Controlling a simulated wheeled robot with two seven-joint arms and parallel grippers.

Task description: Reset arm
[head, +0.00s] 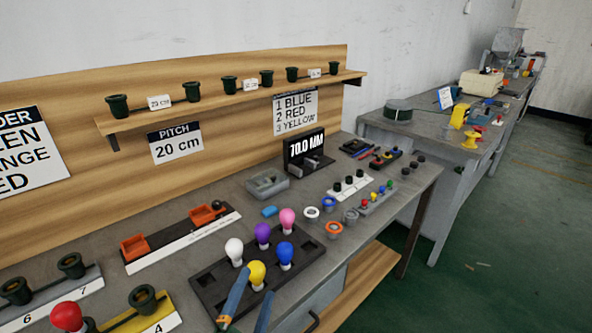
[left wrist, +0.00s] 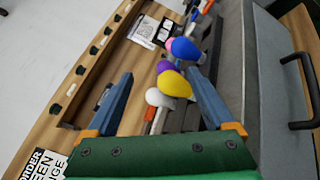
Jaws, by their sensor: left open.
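My left gripper (head: 248,306) shows at the bottom of the head view, with its two blue fingers apart over the front edge of the dark bulb tray (head: 207,287). The left wrist view shows the same open fingers (left wrist: 160,98), with nothing held between them. The yellow bulb (head: 257,272) stands just beyond the fingertips in the head view. It also shows between the fingers in the left wrist view (left wrist: 174,83). White (head: 234,250), purple (head: 263,234), pink (head: 287,219) and blue (head: 285,253) bulbs stand in the tray. My right gripper is not seen.
A wall shelf (head: 220,101) holds dark green sockets.

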